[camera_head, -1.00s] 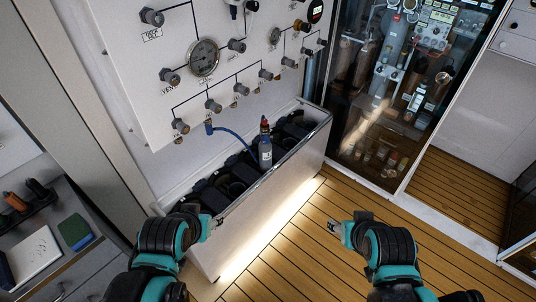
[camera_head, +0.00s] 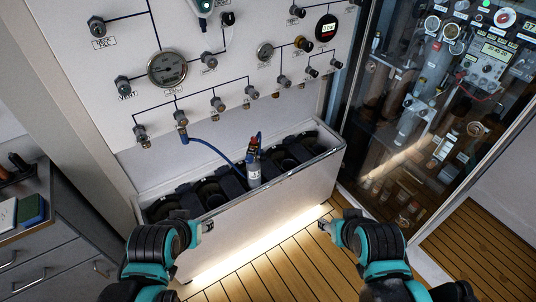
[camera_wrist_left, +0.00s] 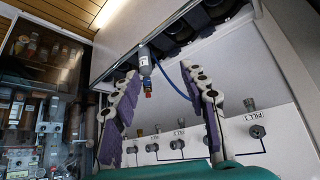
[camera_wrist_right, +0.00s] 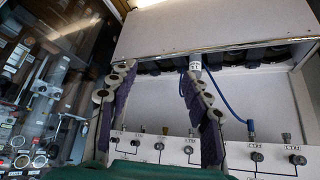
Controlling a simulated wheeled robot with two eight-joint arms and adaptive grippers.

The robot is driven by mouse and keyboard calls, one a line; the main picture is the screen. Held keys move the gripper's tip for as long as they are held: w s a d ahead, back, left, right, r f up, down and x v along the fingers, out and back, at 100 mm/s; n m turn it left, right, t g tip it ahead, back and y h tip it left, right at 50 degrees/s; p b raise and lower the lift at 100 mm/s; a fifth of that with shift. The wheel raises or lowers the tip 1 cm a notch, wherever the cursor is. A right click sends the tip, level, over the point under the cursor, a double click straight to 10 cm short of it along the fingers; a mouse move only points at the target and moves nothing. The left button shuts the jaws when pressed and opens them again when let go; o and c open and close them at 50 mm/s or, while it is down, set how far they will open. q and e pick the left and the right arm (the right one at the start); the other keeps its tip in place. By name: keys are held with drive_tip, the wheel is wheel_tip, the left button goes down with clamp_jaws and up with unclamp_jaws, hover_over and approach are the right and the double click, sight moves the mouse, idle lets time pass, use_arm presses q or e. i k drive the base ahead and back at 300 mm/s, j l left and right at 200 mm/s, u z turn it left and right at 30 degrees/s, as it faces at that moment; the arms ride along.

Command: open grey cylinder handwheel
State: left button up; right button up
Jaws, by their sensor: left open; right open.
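A grey cylinder (camera_head: 254,172) stands upright in the white trough below the panel. Its top carries a red-and-dark fitting (camera_head: 254,143), joined to a blue hose (camera_head: 208,148) that runs to a panel port. Whether this fitting is the handwheel is too small to tell. The cylinder also shows in the left wrist view (camera_wrist_left: 144,62) and the right wrist view (camera_wrist_right: 195,66). My left gripper (camera_head: 207,226) is in front of the trough, left of the cylinder, open and empty. My right gripper (camera_head: 326,226) is right of the cylinder, over the floor, open and empty. Neither touches the cylinder.
The white panel (camera_head: 230,75) holds gauges, several grey knobs and a dial (camera_head: 167,69). The trough's front wall (camera_head: 270,205) stands between my grippers and the cylinder. A glass cabinet (camera_head: 400,120) is at right, a grey drawer unit (camera_head: 45,245) at left. The wooden floor (camera_head: 300,262) is clear.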

sight(263, 156)
drive_tip(key=i+l+u, duration=0.3)
drive_tip(key=l, duration=1.45)
drive_tip(key=l+u, duration=0.3)
drive_tip(key=l, duration=1.4)
